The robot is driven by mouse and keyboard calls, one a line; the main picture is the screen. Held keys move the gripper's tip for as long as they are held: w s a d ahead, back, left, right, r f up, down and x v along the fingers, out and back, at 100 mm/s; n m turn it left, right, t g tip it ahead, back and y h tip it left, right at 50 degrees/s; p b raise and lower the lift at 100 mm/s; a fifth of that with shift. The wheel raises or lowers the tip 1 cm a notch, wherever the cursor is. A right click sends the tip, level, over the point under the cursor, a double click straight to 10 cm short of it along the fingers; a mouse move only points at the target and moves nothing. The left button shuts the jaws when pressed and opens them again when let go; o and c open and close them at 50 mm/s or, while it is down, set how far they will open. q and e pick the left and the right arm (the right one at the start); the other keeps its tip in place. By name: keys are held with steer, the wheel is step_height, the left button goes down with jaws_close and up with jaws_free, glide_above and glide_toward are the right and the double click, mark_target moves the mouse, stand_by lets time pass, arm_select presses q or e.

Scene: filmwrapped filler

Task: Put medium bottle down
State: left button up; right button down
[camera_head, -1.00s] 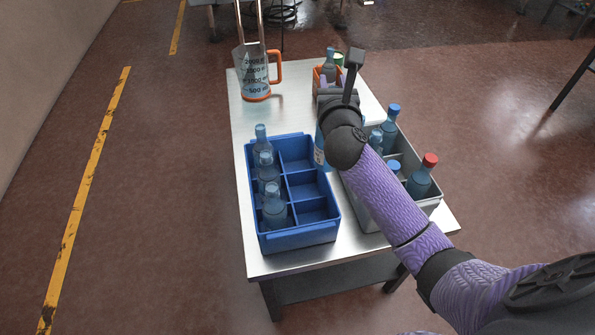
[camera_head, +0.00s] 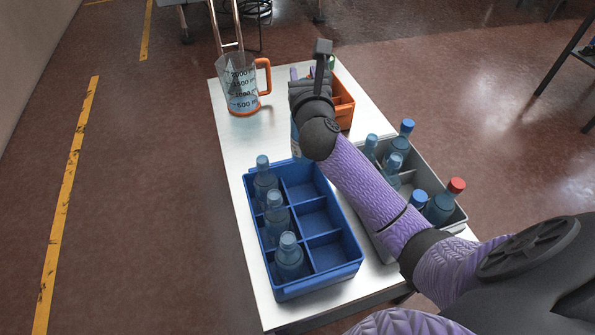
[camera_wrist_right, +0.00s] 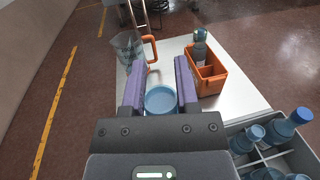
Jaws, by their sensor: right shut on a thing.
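My right gripper (camera_wrist_right: 160,92) is shut on a bottle with a round blue top (camera_wrist_right: 160,100), seen between the purple fingers in the right wrist view. In the head view a sliver of this bottle (camera_head: 295,140) shows under my wrist, just beyond the far end of the blue crate (camera_head: 318,283); the rest is hidden. I cannot tell whether its base touches the white table (camera_head: 235,150). The blue crate has bottles in its left column, such as the near one (camera_head: 289,262); its right column is empty. My left gripper is not in view.
A clear measuring jug (camera_head: 240,88) with an orange handle stands at the far left. An orange crate (camera_head: 343,108) is right of my gripper; a grey crate (camera_head: 458,217) with several bottles, one red-capped (camera_head: 443,203), is nearer right. Free table lies between jug and blue crate.

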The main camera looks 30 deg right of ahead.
mark_target(296, 154)
step_height(296, 154, down, 12)
steer(key=b, duration=0.7)
steer(key=shift+s+f, duration=0.1)
step_height(296, 154, down, 6)
steer(key=b, duration=0.4)
steer(key=shift+r, duration=0.55)
steer(key=shift+f, duration=0.2)
steer(key=shift+c, duration=1.9)
jaws_free()
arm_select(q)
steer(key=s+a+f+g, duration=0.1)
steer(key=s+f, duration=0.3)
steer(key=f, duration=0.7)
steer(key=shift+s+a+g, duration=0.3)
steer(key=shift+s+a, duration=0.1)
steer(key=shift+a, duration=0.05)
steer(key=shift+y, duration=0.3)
